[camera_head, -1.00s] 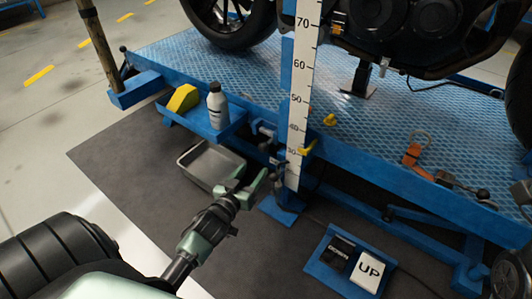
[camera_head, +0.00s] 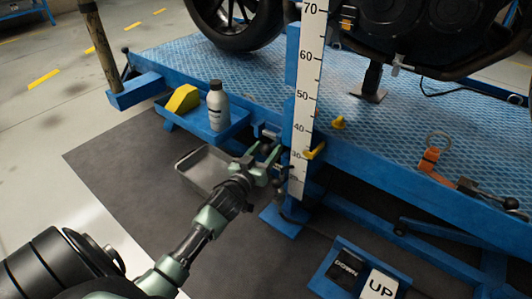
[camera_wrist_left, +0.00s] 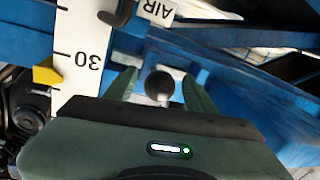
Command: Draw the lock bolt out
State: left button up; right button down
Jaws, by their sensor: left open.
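My left gripper (camera_head: 264,152) reaches to the blue post beside the white height scale (camera_head: 306,100). In the left wrist view its two fingers (camera_wrist_left: 160,76) are open, one on each side of a round black knob (camera_wrist_left: 160,86), which looks like the end of the lock bolt. The knob sits between the fingers with a gap showing on both sides, against blue and pale metal. How deep it lies between the fingers I cannot tell. The bolt's shaft is hidden behind the knob. The yellow pointer (camera_wrist_left: 45,72) stands at the scale's edge near 30. My right gripper is out of view.
A blue shelf (camera_head: 232,130) holding a bottle (camera_head: 217,106) and yellow wedge (camera_head: 182,98) is left of the post. A grey tray (camera_head: 188,170) lies below it. An UP/DOWN pedal box (camera_head: 322,284) is on the floor. A dark hook-like part (camera_wrist_left: 116,16) and AIR label (camera_wrist_left: 156,10) are close by.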

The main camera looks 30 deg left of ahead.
pick_arm(q)
jog(key=shift+c, duration=0.3)
grip_shut()
dwell(1.1)
